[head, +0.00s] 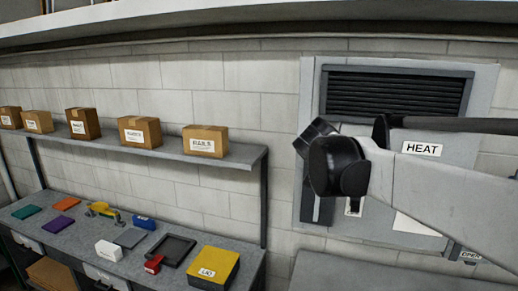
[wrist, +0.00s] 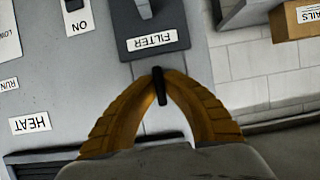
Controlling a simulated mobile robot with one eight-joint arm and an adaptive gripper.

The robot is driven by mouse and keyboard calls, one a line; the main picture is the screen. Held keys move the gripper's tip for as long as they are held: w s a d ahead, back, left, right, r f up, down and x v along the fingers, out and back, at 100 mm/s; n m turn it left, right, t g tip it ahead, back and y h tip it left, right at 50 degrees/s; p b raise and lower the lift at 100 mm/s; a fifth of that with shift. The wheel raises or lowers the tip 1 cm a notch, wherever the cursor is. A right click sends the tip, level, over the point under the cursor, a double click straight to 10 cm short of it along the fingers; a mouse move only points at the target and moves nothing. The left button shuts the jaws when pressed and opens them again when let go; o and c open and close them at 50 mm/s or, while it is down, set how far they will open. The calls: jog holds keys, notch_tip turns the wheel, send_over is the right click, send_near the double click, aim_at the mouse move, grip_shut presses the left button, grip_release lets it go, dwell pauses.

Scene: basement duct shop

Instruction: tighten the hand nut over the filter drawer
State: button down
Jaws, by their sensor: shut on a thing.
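In the wrist view, which looks upside down, my gripper (wrist: 160,80) has its two yellow-brown fingers closed at the tips on a small black bar-like piece, the hand nut (wrist: 160,92). The nut sits by the edge of the dark grey filter drawer (wrist: 180,22), whose FILTER label reads upside down. A rounded handle shows on the drawer face. In the head view my arm covers the nut and my fingers, and only a dark strip of the drawer (head: 318,212) shows below my wrist.
The grey wall unit (head: 310,90) carries a black louvred grille (head: 395,93) and a HEAT label. ON and RUN labels show in the wrist view. At left, a shelf (head: 250,160) holds several cardboard boxes above a bench (head: 225,255) with small coloured items.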

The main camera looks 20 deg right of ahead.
jog(key=c, duration=1.5)
grip_release()
jog(key=shift+w, duration=0.1)
jog(key=v, duration=1.2)
jog(key=shift+f, duration=0.1)
jog(key=s+a+f+n+g+y+b, duration=0.1)
jog(key=s+a+f+b, duration=0.3)
jog(key=f+b, duration=0.9)
jog(key=s+a+f+n+g+y+b, duration=0.1)
jog(key=s+a+f+n+y+b, duration=0.2)
jog(key=f, duration=2.8)
jog(key=s+a+f+n+g+y+b, duration=0.2)
jog(key=s+a+f+b, duration=0.3)
jog(key=s+f+b, duration=0.6)
notch_tip(320, 180, down, 11)
jog(key=n+y+b, duration=0.1)
jog(key=b, duration=1.2)
jog(key=shift+f+y, duration=0.25)
jog(key=shift+y, duration=0.05)
